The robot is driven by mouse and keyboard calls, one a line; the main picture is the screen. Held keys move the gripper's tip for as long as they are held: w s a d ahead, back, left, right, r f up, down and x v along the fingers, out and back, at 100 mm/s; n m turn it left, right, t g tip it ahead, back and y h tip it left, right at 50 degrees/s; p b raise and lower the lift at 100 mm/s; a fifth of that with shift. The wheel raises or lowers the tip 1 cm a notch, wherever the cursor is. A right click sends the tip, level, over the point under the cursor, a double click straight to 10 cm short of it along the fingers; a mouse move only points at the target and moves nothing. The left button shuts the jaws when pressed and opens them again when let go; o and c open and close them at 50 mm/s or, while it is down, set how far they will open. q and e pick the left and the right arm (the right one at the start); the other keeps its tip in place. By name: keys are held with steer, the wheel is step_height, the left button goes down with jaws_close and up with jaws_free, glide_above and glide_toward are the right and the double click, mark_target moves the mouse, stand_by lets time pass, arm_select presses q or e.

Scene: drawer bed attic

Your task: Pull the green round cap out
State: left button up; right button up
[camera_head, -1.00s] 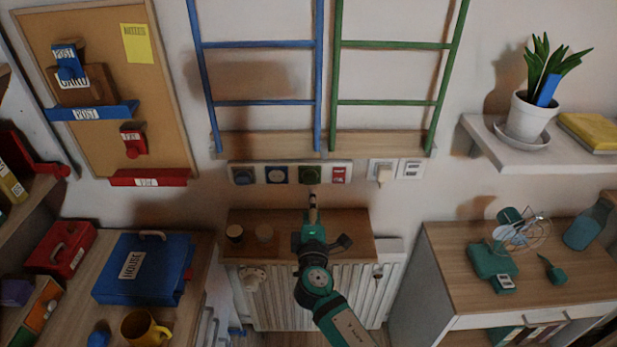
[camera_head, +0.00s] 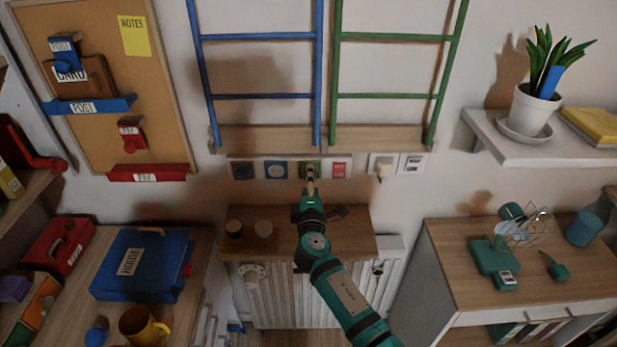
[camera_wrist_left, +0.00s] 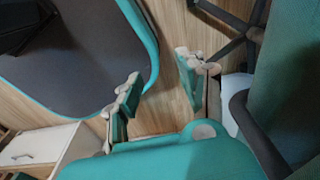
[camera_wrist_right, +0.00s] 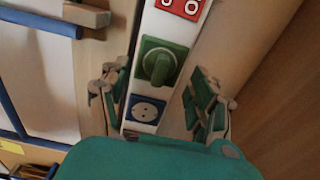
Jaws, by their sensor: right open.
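The green round cap (camera_head: 309,166) sits in the wall strip (camera_head: 340,160) below the ladders. In the right wrist view the cap (camera_wrist_right: 158,64) has a raised grip bar and sits in a green square plate. My right gripper (camera_head: 310,184) is just in front of it in the head view, partly covering it. In the right wrist view my right gripper (camera_wrist_right: 155,80) is open, one finger on each side of the strip, with the cap ahead between them. No contact shows. My left gripper (camera_wrist_left: 158,70) is open and empty in the left wrist view, away from the wall.
A blue socket (camera_wrist_right: 147,110) and a red panel (camera_wrist_right: 183,6) flank the cap's plate. A plug (camera_head: 383,170) sits in an outlet to the right. Below is a wooden shelf (camera_head: 345,232) over a radiator (camera_head: 340,295), holding two small round items.

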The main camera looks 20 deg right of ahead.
steer(key=shift+b+x, duration=0.35)
steer(key=shift+x, duration=0.75)
steer(key=shift+b, duration=0.3)
steer(key=shift+c, duration=0.2)
stand_by(0.3)
jaws_close()
steer(key=shift+s, duration=0.1)
steer(key=shift+p+v, duration=0.7)
steer(key=shift+v, duration=2.3)
